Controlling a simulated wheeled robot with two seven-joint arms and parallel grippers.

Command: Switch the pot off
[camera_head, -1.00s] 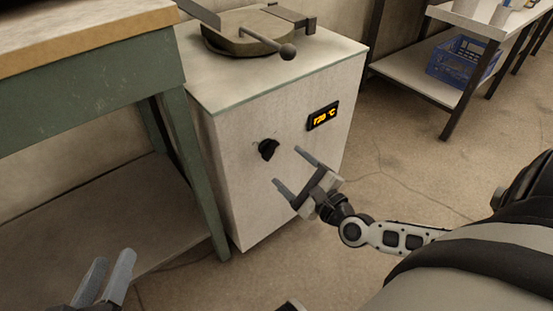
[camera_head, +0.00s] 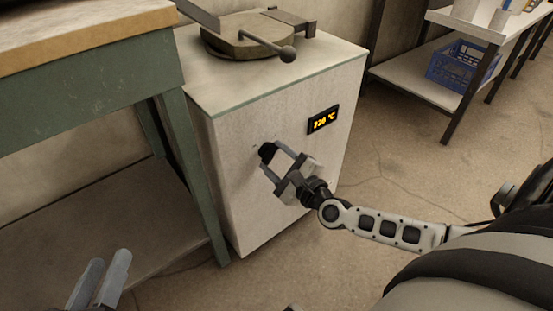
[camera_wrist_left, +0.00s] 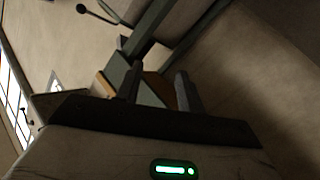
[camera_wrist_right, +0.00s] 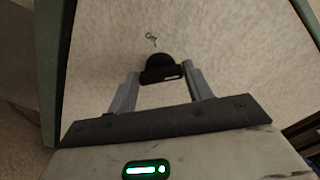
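The pot (camera_head: 248,35) is a round, lidded vessel set in the top of a pale cabinet (camera_head: 235,185). Its black control knob (camera_head: 267,151) is on the cabinet's front. The right wrist view shows the knob (camera_wrist_right: 161,66) with an "Off" label and a small mark above it. My right gripper (camera_head: 271,156) is open, its fingertips on either side of the knob; I cannot tell whether they touch it. A lit orange display (camera_head: 323,120) seems to read 120 °C. My left gripper (camera_head: 104,264) is open and empty, low at the left.
A green-legged table (camera_head: 100,85) stands close at the left of the cabinet. A shelf unit (camera_head: 420,75) with a blue crate (camera_head: 462,62) is at the back right. The floor (camera_head: 400,165) right of the cabinet is clear.

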